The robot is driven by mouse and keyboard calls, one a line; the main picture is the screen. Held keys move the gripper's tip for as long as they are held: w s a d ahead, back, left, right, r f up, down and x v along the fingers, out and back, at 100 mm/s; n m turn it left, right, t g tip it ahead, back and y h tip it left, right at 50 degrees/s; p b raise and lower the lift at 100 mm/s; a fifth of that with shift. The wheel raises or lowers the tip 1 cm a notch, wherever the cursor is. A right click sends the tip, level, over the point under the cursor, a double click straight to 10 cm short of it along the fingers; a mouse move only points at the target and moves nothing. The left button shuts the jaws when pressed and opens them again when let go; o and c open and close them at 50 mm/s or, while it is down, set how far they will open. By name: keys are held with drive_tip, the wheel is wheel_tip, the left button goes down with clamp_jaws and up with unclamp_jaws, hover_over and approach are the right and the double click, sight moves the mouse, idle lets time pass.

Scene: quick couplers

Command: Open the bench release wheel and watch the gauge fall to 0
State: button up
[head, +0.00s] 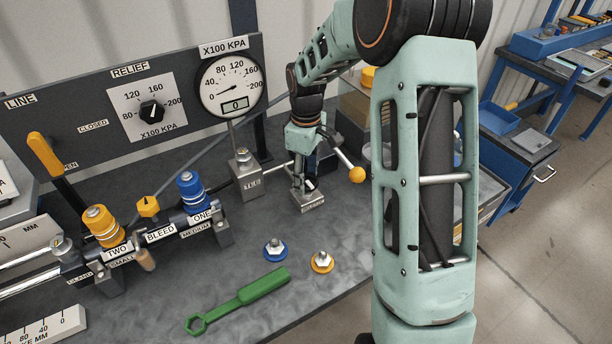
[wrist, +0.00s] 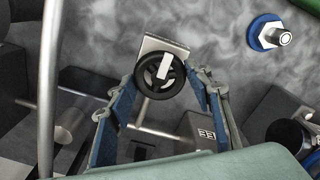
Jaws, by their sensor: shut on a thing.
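The release wheel (wrist: 160,76) is a small black handwheel with a pale bar across it, on a metal block in the wrist view. My gripper (wrist: 166,84) has one blue-padded finger on each side of the wheel and is shut on it. In the head view my gripper (head: 307,182) reaches down to the wheel's block (head: 312,204) and mostly hides the wheel. The round gauge (head: 231,88) is marked X100 KPA. Its small display shows 0, and its needle points to the lower left, near the 0 end.
A ball-ended lever (head: 356,174) sticks out just right of my gripper. The coupler manifold with blue (head: 190,191) and yellow (head: 103,226) couplers is to the left. A green wrench (head: 238,302) and two loose fittings (head: 275,249) lie on the bench in front.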

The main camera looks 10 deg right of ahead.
sight(306, 180)
drive_tip(key=o, duration=1.2)
drive_tip(key=shift+c, duration=0.2)
drive_tip(key=shift+r, duration=0.1)
wheel_tip(306, 180, up, 12)
